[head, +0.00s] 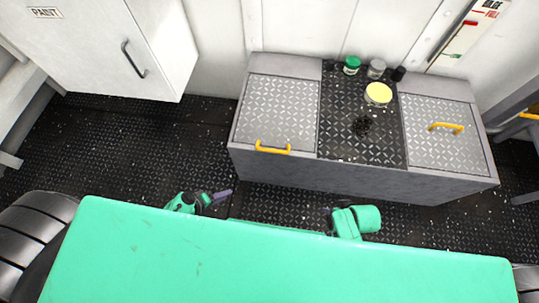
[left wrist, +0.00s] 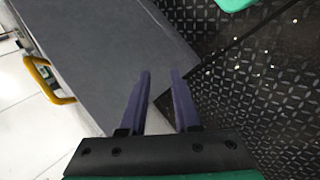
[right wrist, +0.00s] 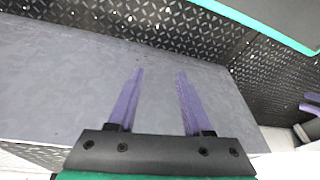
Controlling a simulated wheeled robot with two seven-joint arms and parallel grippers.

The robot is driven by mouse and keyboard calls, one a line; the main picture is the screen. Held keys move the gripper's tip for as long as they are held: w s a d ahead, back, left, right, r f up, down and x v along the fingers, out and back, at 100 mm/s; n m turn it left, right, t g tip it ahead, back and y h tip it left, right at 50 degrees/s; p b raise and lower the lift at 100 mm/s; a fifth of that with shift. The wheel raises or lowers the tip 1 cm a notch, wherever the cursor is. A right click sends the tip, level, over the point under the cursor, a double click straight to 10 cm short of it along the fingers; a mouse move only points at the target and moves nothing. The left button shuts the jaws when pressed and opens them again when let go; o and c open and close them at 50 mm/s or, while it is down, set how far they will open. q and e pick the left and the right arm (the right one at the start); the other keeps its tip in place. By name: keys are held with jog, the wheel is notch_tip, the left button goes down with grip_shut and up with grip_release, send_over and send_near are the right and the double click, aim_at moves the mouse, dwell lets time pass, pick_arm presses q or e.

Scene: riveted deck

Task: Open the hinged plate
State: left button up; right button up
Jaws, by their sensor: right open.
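Two pale diamond-tread plates lie flat on top of a grey bench. The left plate (head: 278,108) has a yellow handle (head: 273,148) at its front edge; that handle also seems to show in the left wrist view (left wrist: 50,82). The right plate (head: 448,137) has a yellow handle (head: 446,127) on its upper middle. I cannot see hinges on either. My left gripper (head: 224,195) is open and empty, low before the bench's left front corner. My right gripper (head: 327,212) is open and empty before the bench's front; its fingers also show in the right wrist view (right wrist: 158,76).
On the bench's dark middle strip (head: 340,125) stand a green-lidded jar (head: 352,65), a grey jar (head: 377,69), a dark jar (head: 398,74) and a yellow-lidded tin (head: 378,95). A white cabinet (head: 110,50) hangs at left. The dark deck (head: 150,140) left of the bench is clear.

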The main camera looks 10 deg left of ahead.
pick_arm(q)
jog(key=w+d+n+t+h+b, duration=0.1)
jog(key=w+d+t+h+b, duration=0.15)
jog(key=w+b, duration=0.2)
jog(key=t+h+b, duration=0.3)
jog(key=h, duration=0.1)
send_near(278, 147)
jog(key=s+a+r, duration=0.3)
jog(key=s+r, duration=0.1)
jog(key=shift+n, duration=0.4)
jog(key=b+x, duration=0.1)
jog(key=x, duration=1.3)
jog(key=shift+s+d+f, duration=0.1)
jog(key=shift+d+f, duration=0.05)
jog(key=shift+f, duration=0.05)
pick_arm(e)
jog(key=w+a+r+t+y, duration=0.2)
jog(key=w+a+r, duration=0.1)
jog(key=a, duration=0.1)
jog(key=shift+w+a+r+n, duration=0.15)
jog(key=shift+w+a+n, duration=0.15)
jog(key=shift+a, duration=0.1)
pick_arm(q)
jog(key=shift+c, duration=0.3)
grip_shut()
jog(key=shift+g, duration=0.25)
